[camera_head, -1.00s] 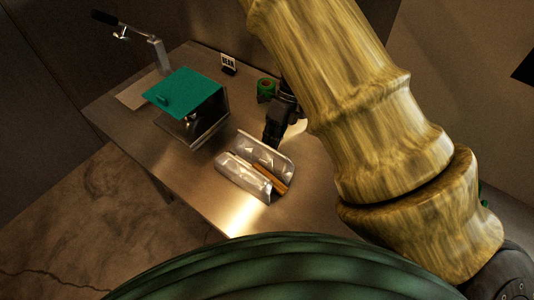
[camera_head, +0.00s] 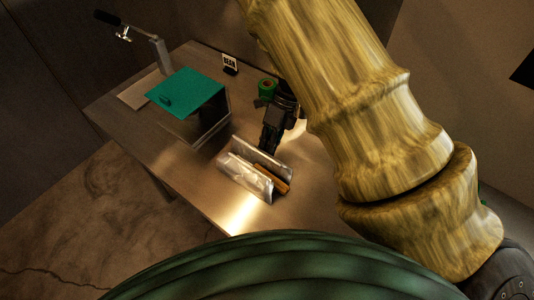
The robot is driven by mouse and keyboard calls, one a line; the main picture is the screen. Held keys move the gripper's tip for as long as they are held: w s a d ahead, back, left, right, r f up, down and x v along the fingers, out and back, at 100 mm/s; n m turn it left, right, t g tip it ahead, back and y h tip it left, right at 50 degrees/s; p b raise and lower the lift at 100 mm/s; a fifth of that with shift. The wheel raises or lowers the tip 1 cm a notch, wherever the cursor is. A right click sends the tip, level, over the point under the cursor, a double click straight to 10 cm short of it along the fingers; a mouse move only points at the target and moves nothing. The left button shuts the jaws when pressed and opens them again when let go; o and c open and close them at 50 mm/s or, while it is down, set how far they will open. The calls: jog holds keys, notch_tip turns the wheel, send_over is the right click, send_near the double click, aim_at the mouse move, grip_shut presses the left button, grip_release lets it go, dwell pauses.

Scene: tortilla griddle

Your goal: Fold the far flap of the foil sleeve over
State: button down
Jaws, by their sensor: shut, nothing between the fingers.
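The silver foil sleeve (camera_head: 245,178) lies on the steel table, with its near side standing as a crumpled wall. A brown filling (camera_head: 271,179) shows in the trough between the two sides. The far flap (camera_head: 262,160) stands up steeply on the far side and shows as a narrow strip. It is not lying over the filling. My gripper (camera_head: 268,146) is shut and empty, pointing down just behind the far flap. Its tips are close to the flap's top edge or touching it; I cannot tell which.
A teal-topped box-like stand (camera_head: 187,92) is left of the sleeve, near a lever device (camera_head: 160,55). A BEAN sign (camera_head: 229,63) and a green roll-like object (camera_head: 267,87) stand at the back. The steel table (camera_head: 222,209) is clear in front of the sleeve.

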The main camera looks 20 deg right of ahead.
aim_at(261, 157)
jog(key=shift+a, duration=0.2)
jog(key=shift+s+a, duration=0.2)
jog(key=shift+a, duration=0.15)
dwell(0.4)
jog(key=shift+s+a, duration=0.25)
jog(key=shift+a, duration=0.15)
jog(key=shift+a+f+p, duration=0.1)
jog(key=shift+p, duration=0.2)
jog(key=shift+s+a+f, duration=0.1)
jog(key=shift+s+a, duration=0.15)
jog(key=shift+a, duration=0.05)
jog(key=shift+s+a+r+p+v, duration=0.1)
jog(key=shift+a+p+v, duration=0.05)
jog(key=shift+p+v, duration=0.65)
jog(key=shift+s+a+r+p+v, duration=0.15)
jog(key=shift+p+v, duration=0.4)
jog(key=shift+v, duration=0.45)
jog(key=shift+w+a+r+p+v, duration=0.1)
jog(key=shift+a+p+v, duration=0.05)
jog(key=shift+p+v, duration=0.6)
jog(key=shift+d, duration=0.15)
